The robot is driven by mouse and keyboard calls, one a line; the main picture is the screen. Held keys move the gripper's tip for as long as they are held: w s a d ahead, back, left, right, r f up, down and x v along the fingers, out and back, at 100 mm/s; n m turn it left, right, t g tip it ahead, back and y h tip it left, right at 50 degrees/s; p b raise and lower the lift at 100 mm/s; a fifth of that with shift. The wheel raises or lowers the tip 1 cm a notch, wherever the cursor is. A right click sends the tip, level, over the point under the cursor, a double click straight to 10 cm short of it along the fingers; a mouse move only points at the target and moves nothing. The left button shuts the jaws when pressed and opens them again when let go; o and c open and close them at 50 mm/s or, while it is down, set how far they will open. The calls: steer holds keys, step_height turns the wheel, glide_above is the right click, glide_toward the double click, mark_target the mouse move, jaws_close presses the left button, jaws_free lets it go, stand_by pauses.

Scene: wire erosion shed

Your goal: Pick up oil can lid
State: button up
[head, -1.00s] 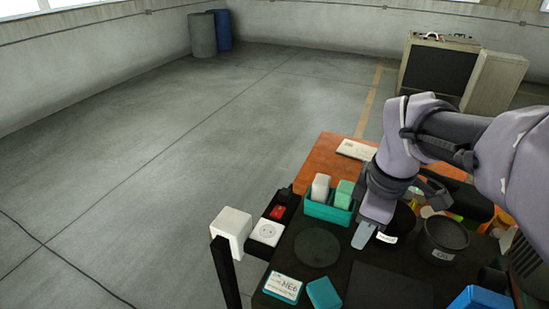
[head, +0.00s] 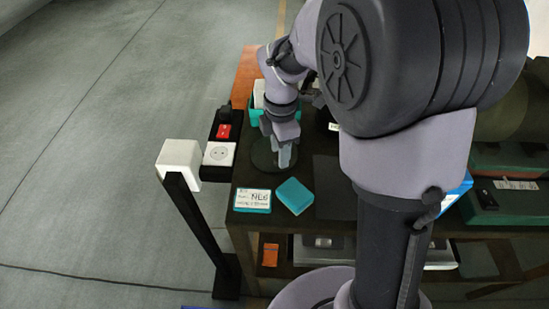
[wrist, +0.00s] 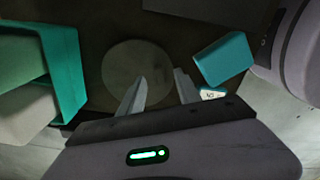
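A flat, dark round disc (head: 261,154) lies on the dark table top. It also shows in the wrist view as a dull grey circle (wrist: 135,68). It may be the oil can lid, but I cannot tell for sure. My gripper (head: 284,157) points down over the disc's right part in the head view. In the wrist view my gripper (wrist: 160,76) has its two fingers apart with nothing between them, and the disc shows just beyond and left of the fingertips. I cannot tell the height gap. My arm hides the oil can area in the head view.
A teal block (head: 294,196) and a white-labelled teal box (head: 252,201) lie in front of the disc. A teal tray (wrist: 67,62) stands close on the other side. A white socket (head: 219,154) and white-topped post (head: 179,160) are at the left.

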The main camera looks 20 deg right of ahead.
step_height(320, 180, down, 2)
steer(key=shift+f, duration=0.2)
steer(key=shift+r, duration=0.15)
jaws_close()
